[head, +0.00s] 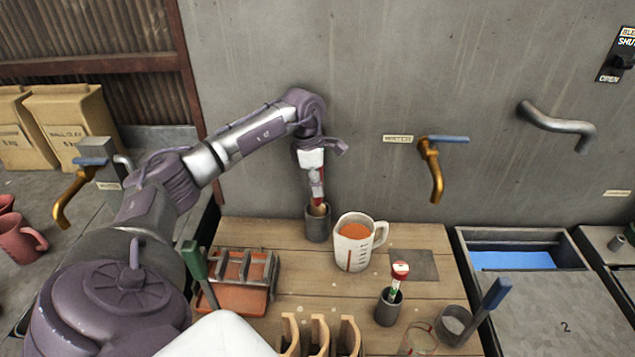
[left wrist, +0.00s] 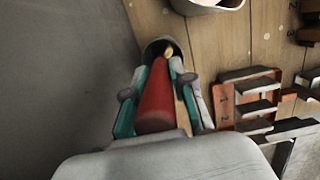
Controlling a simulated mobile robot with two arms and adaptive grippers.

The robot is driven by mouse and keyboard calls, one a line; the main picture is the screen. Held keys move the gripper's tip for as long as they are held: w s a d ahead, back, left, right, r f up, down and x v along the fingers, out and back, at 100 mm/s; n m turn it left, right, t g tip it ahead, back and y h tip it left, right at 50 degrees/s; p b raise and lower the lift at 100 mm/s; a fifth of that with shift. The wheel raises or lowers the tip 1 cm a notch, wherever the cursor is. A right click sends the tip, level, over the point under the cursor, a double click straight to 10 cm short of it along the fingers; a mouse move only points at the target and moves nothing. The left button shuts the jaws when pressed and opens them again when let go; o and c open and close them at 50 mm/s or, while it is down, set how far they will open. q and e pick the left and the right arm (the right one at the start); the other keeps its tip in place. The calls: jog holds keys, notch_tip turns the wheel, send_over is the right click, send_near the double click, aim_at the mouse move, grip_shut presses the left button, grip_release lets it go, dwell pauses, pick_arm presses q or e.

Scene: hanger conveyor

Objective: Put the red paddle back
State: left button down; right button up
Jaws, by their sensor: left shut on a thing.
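The red paddle (head: 317,181) is upright in my left gripper (head: 315,172), above a dark grey cup (head: 317,228) by the back wall. In the left wrist view the red paddle (left wrist: 157,100) lies between the teal-lined fingers of the left gripper (left wrist: 168,75). Its pale tip points at the mouth of the dark cup (left wrist: 152,48). The tip is at or just inside the rim; how deep, I cannot tell. My right gripper is not in view.
A measuring jug (head: 352,253) of orange liquid stands close right of the cup. A slotted orange rack (head: 240,300) with a green-handled tool (head: 193,263) is at front left. A small pot (head: 387,309) holds a red-topped item. A brass tap (head: 434,170) juts from the wall.

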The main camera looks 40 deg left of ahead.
pick_arm(q)
jog(key=shift+f, duration=0.1)
jog(key=c, duration=1)
grip_release()
jog(key=shift+r, duration=0.35)
jog(key=r, duration=0.3)
jog(key=a+r+b, duration=0.1)
jog(key=r, duration=0.3)
jog(key=s+r+b, duration=0.1)
jog(key=r, duration=0.3)
jog(key=shift+s+a+r, duration=0.1)
jog(key=shift+a+r, duration=0.1)
jog(key=shift+r, duration=0.05)
